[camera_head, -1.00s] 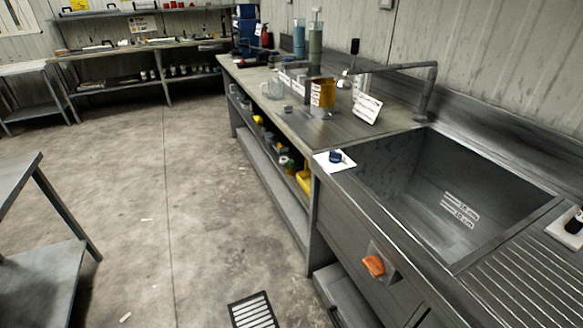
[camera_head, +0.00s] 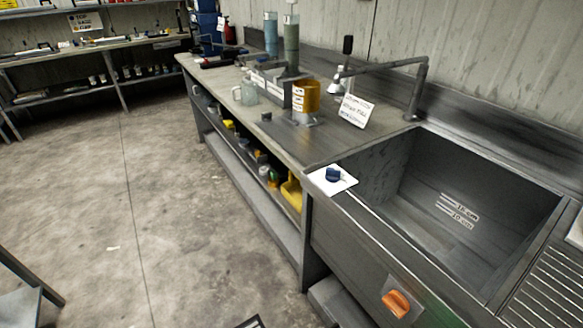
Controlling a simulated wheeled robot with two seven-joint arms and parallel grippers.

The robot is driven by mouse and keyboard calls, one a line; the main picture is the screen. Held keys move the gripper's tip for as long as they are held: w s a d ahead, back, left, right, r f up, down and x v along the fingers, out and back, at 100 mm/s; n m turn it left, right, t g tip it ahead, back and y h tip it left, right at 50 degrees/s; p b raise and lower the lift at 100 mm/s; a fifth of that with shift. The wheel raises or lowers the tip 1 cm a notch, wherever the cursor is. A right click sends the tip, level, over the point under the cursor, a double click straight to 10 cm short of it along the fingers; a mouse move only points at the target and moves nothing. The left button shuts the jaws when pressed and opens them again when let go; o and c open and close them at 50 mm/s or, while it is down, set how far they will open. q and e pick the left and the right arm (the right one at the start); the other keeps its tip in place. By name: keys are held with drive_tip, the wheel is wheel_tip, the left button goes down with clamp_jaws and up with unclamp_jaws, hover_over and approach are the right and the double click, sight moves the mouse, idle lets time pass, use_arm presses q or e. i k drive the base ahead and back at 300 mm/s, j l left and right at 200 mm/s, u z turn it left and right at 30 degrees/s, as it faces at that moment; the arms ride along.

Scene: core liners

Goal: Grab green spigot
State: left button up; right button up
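No green spigot can be made out for certain in the head view. Two tall cylinders stand at the back of the bench, a blue-grey one (camera_head: 271,34) and a grey-green one (camera_head: 291,45); any spigot on them is too small to tell. An orange-brown container (camera_head: 305,97) stands on a small stand in front of them, with white labels beside it. A small dark blue object (camera_head: 333,174) lies on a white card at the sink's near left corner. Neither of my grippers is in view.
The metal sink (camera_head: 470,190) fills the right side, with a bent faucet (camera_head: 416,90) behind it. An orange knob (camera_head: 396,303) sits on the sink front. A glass mug (camera_head: 246,93) and a white sign (camera_head: 355,111) stand on the bench (camera_head: 322,143).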

sight(272, 174)
drive_tip(key=i+j+z, duration=0.4)
drive_tip(key=j, duration=0.25)
drive_tip(key=i+j+z, duration=0.25)
drive_tip(key=j+z, duration=0.2)
drive_tip(key=j, duration=0.25)
drive_tip(key=i+j+z, duration=0.2)
drive_tip(key=j, duration=0.25)
drive_tip(key=k, duration=0.05)
